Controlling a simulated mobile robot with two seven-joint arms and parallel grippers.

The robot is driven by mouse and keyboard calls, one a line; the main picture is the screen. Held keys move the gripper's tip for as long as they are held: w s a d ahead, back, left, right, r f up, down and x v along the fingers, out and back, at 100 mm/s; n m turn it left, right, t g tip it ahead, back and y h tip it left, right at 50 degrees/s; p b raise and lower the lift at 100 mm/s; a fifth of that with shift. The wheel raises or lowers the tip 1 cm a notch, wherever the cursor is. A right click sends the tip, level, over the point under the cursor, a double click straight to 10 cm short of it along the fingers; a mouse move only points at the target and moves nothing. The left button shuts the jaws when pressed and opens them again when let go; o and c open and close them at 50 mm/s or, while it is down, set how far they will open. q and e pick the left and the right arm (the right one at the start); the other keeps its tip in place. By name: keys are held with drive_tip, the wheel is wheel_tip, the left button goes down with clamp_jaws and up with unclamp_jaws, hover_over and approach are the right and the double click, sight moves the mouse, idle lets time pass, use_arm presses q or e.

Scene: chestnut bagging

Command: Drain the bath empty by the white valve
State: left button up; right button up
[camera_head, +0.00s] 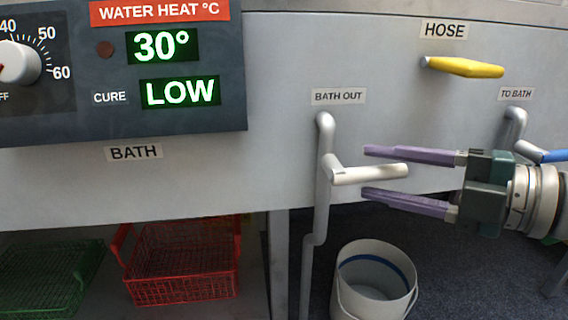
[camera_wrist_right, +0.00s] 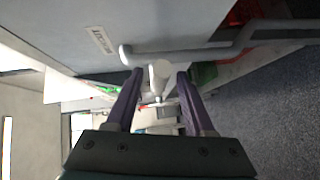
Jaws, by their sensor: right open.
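The white valve (camera_head: 368,174) is a lever on the grey pipe under the BATH OUT label (camera_head: 338,96). It points to the right, roughly level. My right gripper (camera_head: 366,172) is open, with one purple finger above the lever and one below it. In the right wrist view, the white valve (camera_wrist_right: 159,76) shows between the tips of my right gripper (camera_wrist_right: 157,78), and I cannot tell whether they touch it. The bath (camera_head: 240,170) is a grey tank labelled BATH; its inside is not in view. My left gripper is not in view.
A yellow HOSE lever (camera_head: 466,67) is at upper right, and a blue lever (camera_head: 555,156) under TO BATH is at the right edge. A white bucket (camera_head: 408,300) stands on the floor below. Red (camera_head: 180,285) and green (camera_head: 45,280) baskets are under the bath. The panel (camera_head: 110,75) reads 30° and LOW.

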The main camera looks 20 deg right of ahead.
drive_tip(key=shift+w+a+f, duration=0.1)
drive_tip(key=shift+w+a, duration=0.2)
drive_tip(key=shift+w, duration=0.15)
clamp_jaws()
idle(1.2)
